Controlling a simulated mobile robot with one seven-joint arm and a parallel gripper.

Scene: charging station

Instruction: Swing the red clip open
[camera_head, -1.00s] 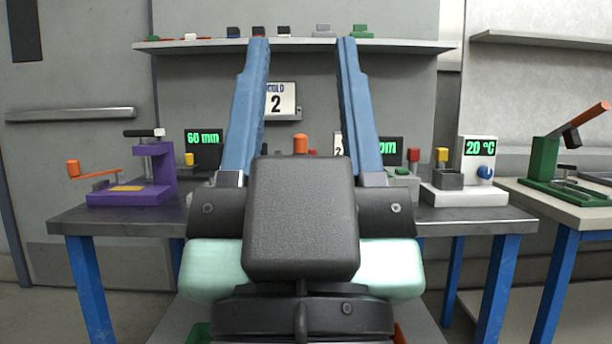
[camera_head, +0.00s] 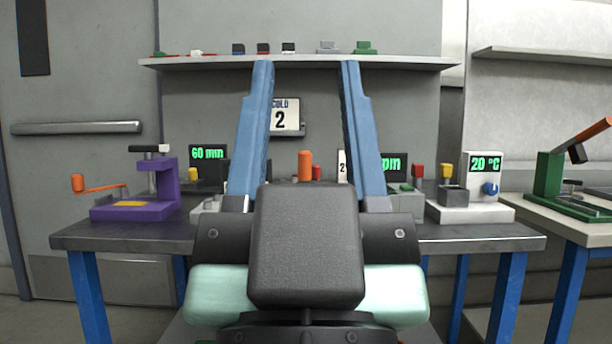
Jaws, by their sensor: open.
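I cannot make out a clear red clip. Small red parts show in several places: a red block (camera_head: 263,48) on the high shelf, a red piece (camera_head: 316,172) beside the orange cylinder between my fingers, and a red block (camera_head: 418,170) on the bench to the right of my fingers. My gripper (camera_head: 306,64) is open and empty in the middle of the view. Its two long blue fingers point up and away, wide apart. My gripper's dark body hides the middle of the bench.
A metal bench (camera_head: 118,238) spans the view. It bears a purple press (camera_head: 165,190) with an orange crank on the left and a white 20 °C unit (camera_head: 478,205) on the right. A green lever device (camera_head: 549,178) stands on the right-hand table. A wall shelf (camera_head: 205,63) runs behind.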

